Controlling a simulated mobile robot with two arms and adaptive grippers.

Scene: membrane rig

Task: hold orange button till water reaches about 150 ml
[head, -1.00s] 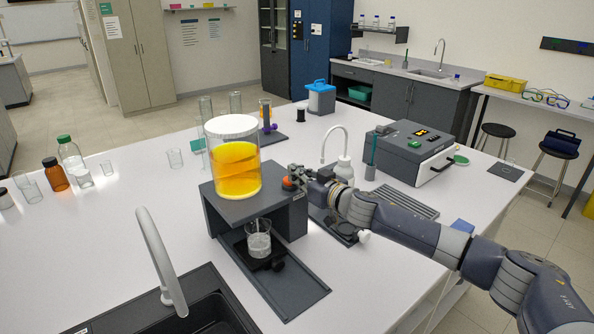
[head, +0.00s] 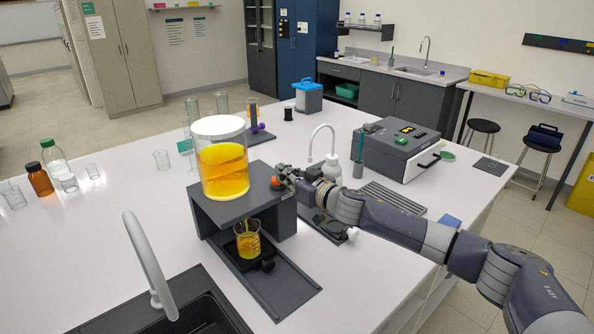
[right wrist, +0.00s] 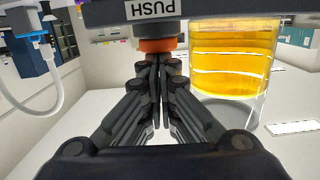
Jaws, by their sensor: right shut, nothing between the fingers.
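The orange button (head: 277,183) is on the side of the dark dispenser stand (head: 268,202); it also shows in the right wrist view (right wrist: 156,45), beside a "PUSH" label. My right gripper (head: 286,177) is shut and empty, its fingertips against the button. A clear tank (head: 222,174) of orange-yellow liquid sits on the stand. Below the stand's top, a small glass beaker (head: 248,240) stands on a dark base and holds orange-yellow liquid, with a thin stream entering from above. Its markings are too small to read. My left gripper is not in view.
A grey device (head: 395,148) is farther right. A black sink (head: 195,305) is at front left. Several glass vessels and bottles stand on the left; the white bench between is clear.

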